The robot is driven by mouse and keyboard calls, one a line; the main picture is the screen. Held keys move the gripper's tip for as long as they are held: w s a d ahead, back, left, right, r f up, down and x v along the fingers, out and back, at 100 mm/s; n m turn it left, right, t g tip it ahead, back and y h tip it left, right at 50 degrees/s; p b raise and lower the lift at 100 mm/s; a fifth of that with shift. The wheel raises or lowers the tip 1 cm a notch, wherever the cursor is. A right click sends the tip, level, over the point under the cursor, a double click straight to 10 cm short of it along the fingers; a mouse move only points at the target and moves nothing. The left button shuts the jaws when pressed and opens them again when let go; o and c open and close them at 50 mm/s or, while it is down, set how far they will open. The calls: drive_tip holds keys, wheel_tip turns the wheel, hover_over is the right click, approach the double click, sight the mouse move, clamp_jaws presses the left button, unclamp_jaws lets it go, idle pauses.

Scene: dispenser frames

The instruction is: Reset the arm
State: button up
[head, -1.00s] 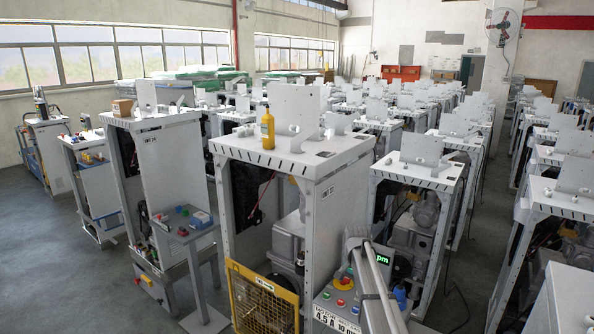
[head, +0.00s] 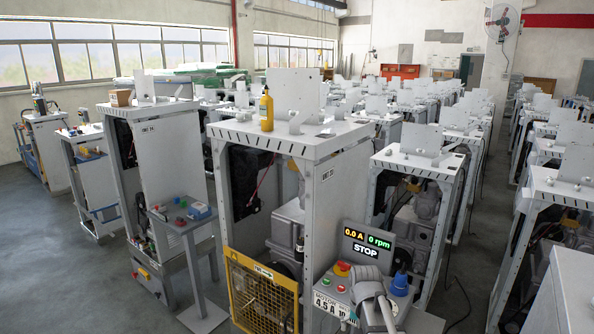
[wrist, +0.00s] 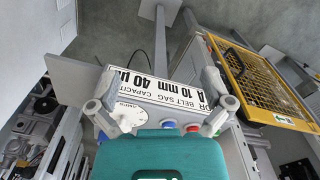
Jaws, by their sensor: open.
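My gripper (wrist: 160,92) shows in the wrist view with its two grey fingers spread wide apart and nothing between them. A teal block fills the bottom middle of that view, in front of the fingers. Beyond the fingers is the control box with its white label (wrist: 165,92) and coloured buttons. In the head view, part of my arm is low at the right of centre, in front of the control box (head: 331,300). I cannot make out the fingers there. The display (head: 367,248) above the box reads 0.0 A, 0 rpm and STOP.
The nearest machine frame (head: 335,185) carries a yellow bottle (head: 266,111) on top. A yellow mesh guard (head: 262,292) is at its lower front. A small grey stand (head: 178,219) with a blue-and-white item is to the left. More frames fill the background. Grey floor is open at left.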

drive_tip(key=s+f+n+b, duration=0.2)
drive_tip(key=s+f, duration=0.1)
drive_tip(key=s, duration=0.7)
drive_tip(key=shift+a+f+n, duration=0.15)
drive_tip(key=shift+f+n, duration=0.1)
drive_tip(key=shift+n, duration=0.05)
